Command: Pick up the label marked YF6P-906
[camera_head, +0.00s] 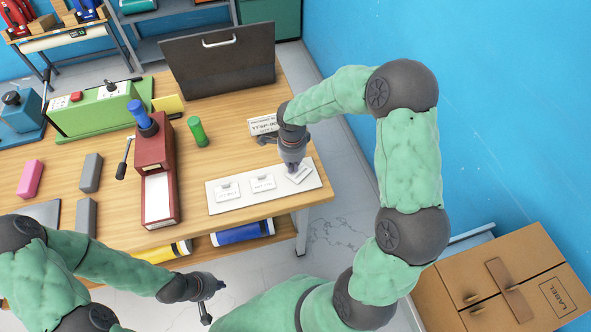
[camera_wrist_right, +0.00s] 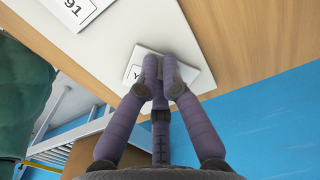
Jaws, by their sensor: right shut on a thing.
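A white tray board (camera_head: 240,205) lies at the table's front right and holds three small white labels. The left label (camera_head: 227,191) and the middle label (camera_head: 262,184) lie flat. My right gripper (camera_head: 297,170) is over the board's right end, its fingers closed on the right label (camera_head: 301,175). In the right wrist view the fingertips (camera_wrist_right: 161,85) meet on this label (camera_wrist_right: 188,72), which sits tilted at the board; only a "Y" of its text shows. A card reading "YF6P-90…" (camera_head: 262,124) stands behind, partly hidden by my right arm. My left gripper (camera_head: 212,297) is empty and open, below the table's front edge.
A red block stand (camera_head: 156,180), a green cylinder (camera_head: 197,131) and a black case (camera_head: 220,65) stand on the table (camera_head: 235,152). Pink and grey blocks lie left. A cardboard box (camera_head: 510,275) is at the right, near the blue wall.

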